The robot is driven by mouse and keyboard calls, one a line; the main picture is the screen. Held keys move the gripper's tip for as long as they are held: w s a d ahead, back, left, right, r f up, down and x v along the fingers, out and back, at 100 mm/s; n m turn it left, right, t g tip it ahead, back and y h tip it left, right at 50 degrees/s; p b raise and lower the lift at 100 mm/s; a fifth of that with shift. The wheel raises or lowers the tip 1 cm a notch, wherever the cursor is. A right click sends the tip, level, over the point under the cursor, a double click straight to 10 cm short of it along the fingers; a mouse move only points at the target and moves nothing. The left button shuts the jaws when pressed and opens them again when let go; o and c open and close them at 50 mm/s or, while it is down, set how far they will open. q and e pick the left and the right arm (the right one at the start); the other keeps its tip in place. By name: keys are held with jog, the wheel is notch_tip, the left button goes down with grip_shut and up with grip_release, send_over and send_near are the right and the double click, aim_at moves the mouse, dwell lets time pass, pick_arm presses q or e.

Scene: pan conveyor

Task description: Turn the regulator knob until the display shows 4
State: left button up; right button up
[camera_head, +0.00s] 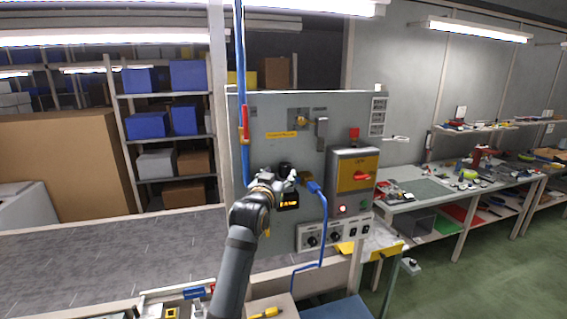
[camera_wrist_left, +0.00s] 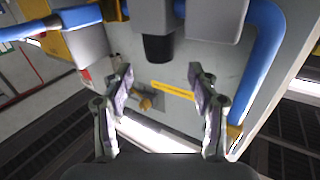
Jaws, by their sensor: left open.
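A black regulator knob (camera_wrist_left: 158,48) sticks out below a grey block in the left wrist view. In the head view a dark knob (camera_head: 284,167) shows just above my left gripper. My left gripper (camera_head: 286,180) is in front of the grey panel (camera_head: 260,112). In the wrist view its two fingers (camera_wrist_left: 160,84) are spread, with nothing between the tips. The knob is ahead of them, toward the top of that picture, and looks apart from both. The display (camera_head: 288,201) glows orange just below the gripper, partly covered; its digits are too small to read. My right gripper is out of view.
A blue hose (camera_head: 324,225) runs down right of the gripper, and a blue pipe (camera_head: 241,80) stands at its left. A yellow switch box (camera_head: 356,172) with a red handle is on the panel's right. A yellow valve (camera_wrist_left: 145,102) shows in the wrist view.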

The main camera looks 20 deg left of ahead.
aim_at(283, 168)
pick_arm(q)
jog(key=w+p, duration=0.1)
jog(key=w, duration=0.3)
jog(key=shift+w+r+p, duration=0.15)
jog(key=shift+w+p, duration=0.2)
jog(key=shift+p, duration=0.05)
jog(key=shift+w+a, duration=0.1)
jog(key=shift+w, duration=0.35)
jog(key=shift+c, duration=0.3)
jog(key=shift+c, duration=1.2)
jog(key=shift+f, duration=0.2)
jog(key=c, duration=0.9)
jog(key=shift+h, duration=0.3)
